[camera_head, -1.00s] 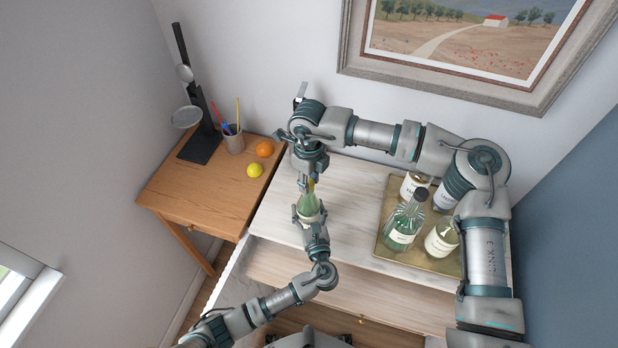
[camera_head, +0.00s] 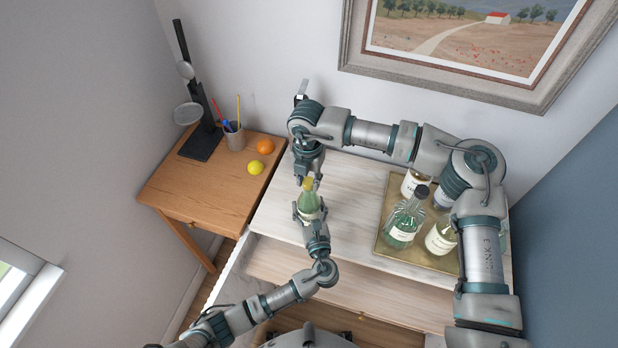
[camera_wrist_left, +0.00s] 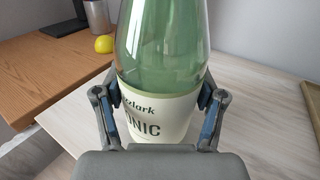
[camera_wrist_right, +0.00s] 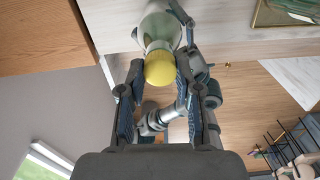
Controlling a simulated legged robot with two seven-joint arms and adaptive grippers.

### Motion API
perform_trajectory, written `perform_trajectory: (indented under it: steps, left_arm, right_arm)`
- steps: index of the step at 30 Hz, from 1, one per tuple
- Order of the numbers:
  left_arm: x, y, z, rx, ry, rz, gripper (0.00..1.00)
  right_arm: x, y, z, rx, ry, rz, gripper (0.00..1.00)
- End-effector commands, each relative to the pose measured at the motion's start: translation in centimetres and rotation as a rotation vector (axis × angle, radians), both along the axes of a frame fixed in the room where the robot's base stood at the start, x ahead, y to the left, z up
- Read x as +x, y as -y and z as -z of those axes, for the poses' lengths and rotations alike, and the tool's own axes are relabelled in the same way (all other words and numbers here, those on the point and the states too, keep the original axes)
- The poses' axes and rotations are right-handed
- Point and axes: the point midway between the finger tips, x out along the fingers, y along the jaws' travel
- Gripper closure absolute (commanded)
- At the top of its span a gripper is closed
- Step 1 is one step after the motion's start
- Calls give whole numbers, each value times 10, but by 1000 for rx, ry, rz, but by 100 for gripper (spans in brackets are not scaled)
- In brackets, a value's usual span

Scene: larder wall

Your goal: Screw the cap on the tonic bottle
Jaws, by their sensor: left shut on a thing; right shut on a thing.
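The tonic bottle (camera_head: 309,203) is pale green with a cream label and stands upright on the whitewashed wood top. My left gripper (camera_wrist_left: 160,105) is shut around its body, one finger on each side of the label (camera_wrist_left: 160,118). The yellow cap (camera_wrist_right: 159,69) sits at the top of the bottle's neck; it also shows in the head view (camera_head: 308,184). My right gripper (camera_wrist_right: 160,82) points down from above and is shut on the cap. How far the cap is threaded cannot be seen.
A brass-coloured tray (camera_head: 386,246) with several bottles stands to the right on the same top. A wooden side table (camera_head: 203,190) at left carries a lemon (camera_head: 256,167), an orange (camera_head: 265,146), a pencil cup (camera_head: 235,140) and a dark stand (camera_head: 203,142). An open drawer (camera_head: 335,284) lies in front.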

Motion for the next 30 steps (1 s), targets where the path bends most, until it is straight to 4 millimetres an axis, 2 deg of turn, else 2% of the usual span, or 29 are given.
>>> perform_trajectory:
  steps: [9,12,15,19,27,28,30]
  left_arm:
    - [-1,2,0,4,0,6,100]
    - [-1,2,0,4,0,6,100]
    - [-1,2,0,4,0,7,100]
    - [-1,3,0,4,0,7,100]
    - [-2,3,0,3,-1,8,100]
    - [-2,3,0,3,-1,8,100]
    - [-2,3,0,2,0,8,100]
  right_arm:
    - [4,-3,-1,5,3,849,80]
    - [5,-3,-1,6,3,1074,80]
    - [5,-4,-1,6,2,1229,80]
    - [6,-4,-1,8,2,1320,80]
    - [6,-3,-1,7,3,1329,80]
    - [6,-3,-1,8,3,1329,62]
    - [6,-3,-1,7,4,1328,44]
